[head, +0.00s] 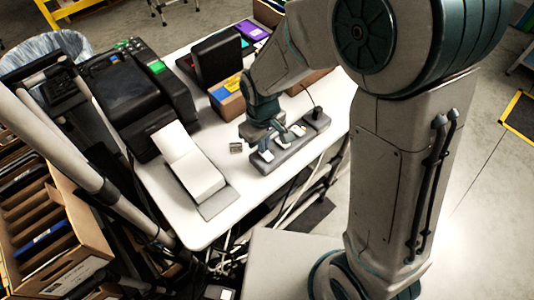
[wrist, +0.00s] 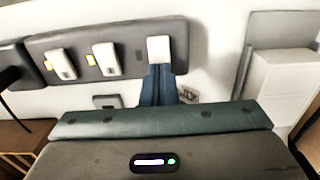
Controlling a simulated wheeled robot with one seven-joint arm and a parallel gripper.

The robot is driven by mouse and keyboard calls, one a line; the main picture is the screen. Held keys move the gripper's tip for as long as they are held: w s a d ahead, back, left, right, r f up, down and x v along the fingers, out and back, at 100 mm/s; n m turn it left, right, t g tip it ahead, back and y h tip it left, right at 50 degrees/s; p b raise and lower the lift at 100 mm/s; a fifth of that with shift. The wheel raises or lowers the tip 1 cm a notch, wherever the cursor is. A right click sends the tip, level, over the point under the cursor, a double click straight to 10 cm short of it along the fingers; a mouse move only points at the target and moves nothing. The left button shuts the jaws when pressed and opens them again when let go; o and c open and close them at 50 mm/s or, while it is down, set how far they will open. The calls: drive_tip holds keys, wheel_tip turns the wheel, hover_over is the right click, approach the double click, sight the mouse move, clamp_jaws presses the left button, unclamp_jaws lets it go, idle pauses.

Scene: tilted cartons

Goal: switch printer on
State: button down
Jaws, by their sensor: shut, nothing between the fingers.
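A grey power strip (head: 312,130) lies on the white table. In the wrist view the strip (wrist: 132,57) shows three white rocker switches. The left switch (wrist: 62,64) and the middle switch (wrist: 105,58) each have an amber light beside them. No light shows beside the right switch (wrist: 159,48). My gripper (wrist: 158,68) is shut and empty, its blue fingertips at the lower edge of that right switch; I cannot tell whether they touch. In the head view my gripper (head: 268,142) is over the strip's near end and partly hides it. A white printer-like device (head: 192,172) stands to the left.
A black machine with green buttons (head: 124,88) stands at the table's left. A black plug (head: 317,113) with a cable sits at the strip's far end. Cartons (head: 230,103) stand behind my gripper. Bare table (head: 237,172) lies between the white device and the strip.

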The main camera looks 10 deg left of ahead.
drive_tip(key=shift+f, duration=0.3)
drive_tip(key=shift+r+p, duration=2.35)
drive_tip(key=shift+r, duration=1.2)
drive_tip(key=s+d+r+m+t, duration=0.1)
drive_tip(key=s+d+r+m, duration=0.3)
drive_tip(key=d+r, duration=0.3)
drive_tip(key=s+d+r+m+t, duration=0.2)
drive_tip(key=s+d+r+m, duration=0.2)
drive_tip(key=d, duration=1.1)
drive_tip(key=shift+d+r+m+t, duration=0.3)
drive_tip(key=shift+r+m, duration=0.7)
drive_tip(key=shift+r, duration=1.1)
